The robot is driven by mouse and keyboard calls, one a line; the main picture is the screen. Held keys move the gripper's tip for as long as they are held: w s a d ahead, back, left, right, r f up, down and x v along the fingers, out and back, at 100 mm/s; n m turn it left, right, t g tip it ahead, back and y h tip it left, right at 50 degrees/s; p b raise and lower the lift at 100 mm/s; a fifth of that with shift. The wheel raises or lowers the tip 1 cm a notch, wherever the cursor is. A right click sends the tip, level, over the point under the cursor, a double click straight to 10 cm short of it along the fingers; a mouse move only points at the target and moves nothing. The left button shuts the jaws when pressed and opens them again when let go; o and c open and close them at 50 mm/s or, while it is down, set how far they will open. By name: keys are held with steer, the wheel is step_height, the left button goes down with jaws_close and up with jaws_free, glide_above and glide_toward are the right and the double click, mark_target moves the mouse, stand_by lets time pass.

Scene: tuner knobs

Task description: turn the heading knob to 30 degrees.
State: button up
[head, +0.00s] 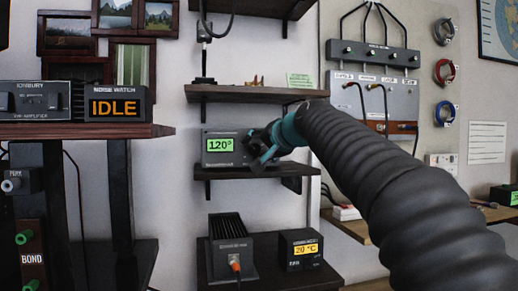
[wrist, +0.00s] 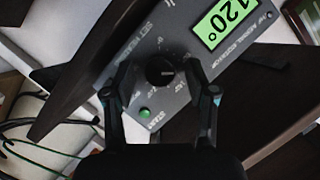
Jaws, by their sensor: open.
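The grey heading unit (head: 212,160) stands on a dark wall shelf in the head view, with a green display (head: 220,145) reading 120°. In the wrist view its face is tilted, with the display (wrist: 222,22) also reading 120° and a green button (wrist: 145,113) below the knob. The round black knob (wrist: 159,71) sits between the two fingers of my gripper (wrist: 160,88). The fingers are open, one on each side of the knob, with gaps to it. In the head view my gripper (head: 258,152) covers the right part of the unit, hiding the knob.
A shelf (head: 245,93) runs above the unit and its own shelf (head: 255,171) lies below. Lower down stand a finned box (head: 230,240) with an orange plug and a 20 °C unit (head: 301,249). An IDLE display (head: 114,107) stands on the left shelf.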

steer(key=shift+c, duration=0.3)
jaws_close()
steer(key=shift+a+r+n+h+p, duration=0.1)
steer(key=shift+r+n+h+p, duration=0.15)
steer(key=shift+n+h+p, duration=0.65)
steer(key=shift+a+n+h+p, duration=0.1)
steer(key=shift+n+h+p, duration=0.2)
steer(key=shift+n+p, duration=0.85)
steer(key=shift+s+a+f+n+h+p, duration=0.1)
steer(key=shift+n+h+p, duration=0.15)
steer(key=shift+n+h, duration=0.3)
steer(key=shift+f+n+h+p, duration=0.1)
steer(key=shift+n+h+p, duration=0.1)
steer(key=shift+n+h, duration=0.3)
steer(key=shift+n+t+h, duration=0.5)
steer(key=shift+n+h, duration=0.15)
steer(key=shift+n, duration=0.75)
